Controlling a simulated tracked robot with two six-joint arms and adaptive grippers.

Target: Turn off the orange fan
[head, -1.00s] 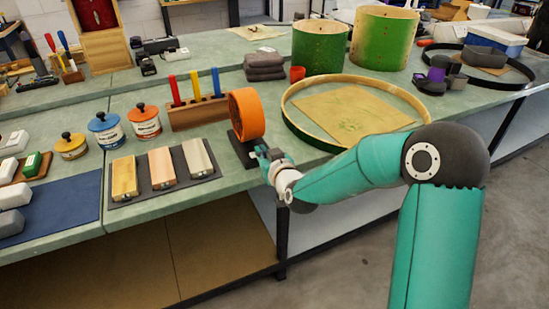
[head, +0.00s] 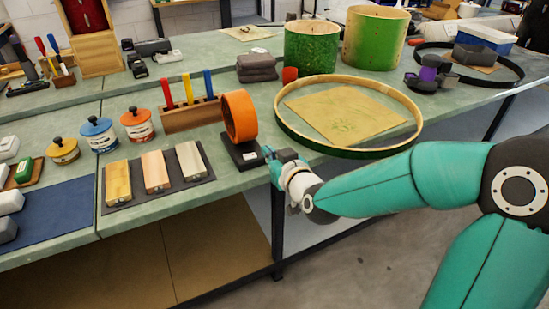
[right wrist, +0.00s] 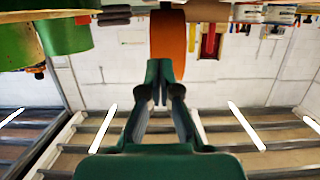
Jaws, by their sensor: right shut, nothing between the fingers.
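The orange fan (head: 239,116) stands upright on its dark base (head: 243,149) near the front edge of the green bench. A small pale patch shows on the base. My right gripper (head: 270,155) is shut and empty at the bench edge, just to the right of the fan's base. Whether it touches the base I cannot tell. In the right wrist view the shut fingertips (right wrist: 160,68) are in front of the orange fan (right wrist: 168,38), which shows only in part at the top. My left gripper is in neither view.
A large wooden hoop (head: 412,132) lies to the right of the fan. A wooden rack with coloured-handled tools (head: 189,115) stands behind left. A dark mat with three wooden blocks (head: 199,180) lies left. The floor in front of the bench is open.

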